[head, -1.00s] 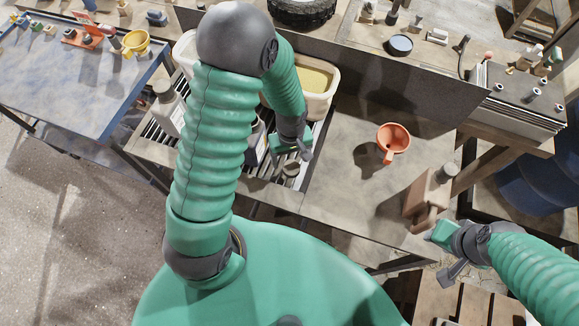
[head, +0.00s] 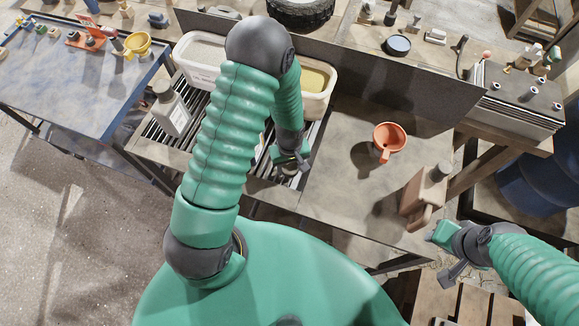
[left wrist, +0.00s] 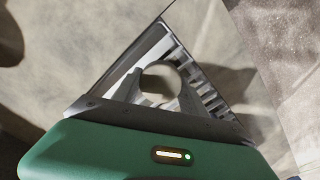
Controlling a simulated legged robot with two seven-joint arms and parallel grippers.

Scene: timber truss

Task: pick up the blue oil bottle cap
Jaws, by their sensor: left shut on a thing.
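My left gripper (head: 291,165) is above the slatted rack (head: 262,190), near its right front corner. It is shut on a small round greyish cap (left wrist: 160,83), which sits between the two fingers in the left wrist view. No blue shows on this cap; a bottle below it cannot be made out.
A grey bottle (head: 171,108) stands on the rack's left. Two white tubs (head: 203,57) stand behind, one with yellow contents (head: 314,80). An orange funnel (head: 390,138) lies on the bench (head: 340,190), with clear room around it. A dark upright panel (head: 390,80) runs behind.

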